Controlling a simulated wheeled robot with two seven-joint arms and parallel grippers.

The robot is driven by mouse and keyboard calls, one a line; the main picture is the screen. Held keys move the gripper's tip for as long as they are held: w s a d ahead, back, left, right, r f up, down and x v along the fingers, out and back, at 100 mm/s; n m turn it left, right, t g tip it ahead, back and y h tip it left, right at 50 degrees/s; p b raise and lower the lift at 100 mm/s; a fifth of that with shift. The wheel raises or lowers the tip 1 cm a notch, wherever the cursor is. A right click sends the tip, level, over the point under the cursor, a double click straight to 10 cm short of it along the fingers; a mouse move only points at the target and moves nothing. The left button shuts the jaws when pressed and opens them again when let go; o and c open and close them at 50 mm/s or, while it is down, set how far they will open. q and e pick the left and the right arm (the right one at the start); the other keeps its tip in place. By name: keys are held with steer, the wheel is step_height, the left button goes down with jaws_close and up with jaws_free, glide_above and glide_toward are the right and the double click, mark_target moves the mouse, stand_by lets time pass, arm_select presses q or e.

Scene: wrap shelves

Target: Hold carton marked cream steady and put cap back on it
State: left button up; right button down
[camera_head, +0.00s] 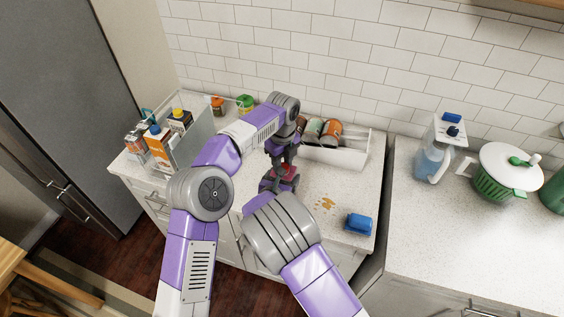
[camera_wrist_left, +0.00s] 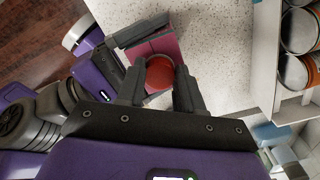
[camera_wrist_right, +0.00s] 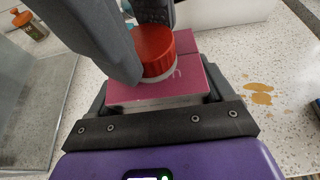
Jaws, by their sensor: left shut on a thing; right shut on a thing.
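The pink carton (camera_wrist_right: 185,75) is upright in my right gripper (camera_wrist_right: 158,97), whose fingers flank it. A pale letter shows on it; the full word is not readable. Its red cap (camera_wrist_right: 153,47) is at the top over a white ring; I cannot tell whether it is fully seated. In the left wrist view my left gripper (camera_wrist_left: 158,88) is shut on the red cap (camera_wrist_left: 160,72) from above, over the carton (camera_wrist_left: 152,44). In the head view, my left gripper (camera_head: 283,153) points down above the carton (camera_head: 288,171), and my right arm partly hides it.
A white bin with cans (camera_head: 348,152) stands behind to the right. A clear-sided bin (camera_head: 196,146) with cartons is at left. A blue sponge (camera_head: 360,223) and a brown spill (camera_head: 325,203) lie on the counter at right. Jars (camera_head: 245,102) stand by the wall.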

arm_select(q)
steer(key=m, duration=0.6)
steer(key=shift+d, duration=0.1)
steer(key=m, duration=0.6)
steer(key=shift+d+m, duration=0.15)
steer(key=shift+m, duration=0.15)
steer(key=o, duration=1)
steer(key=shift+r, duration=2.25)
steer(key=shift+c, duration=0.4)
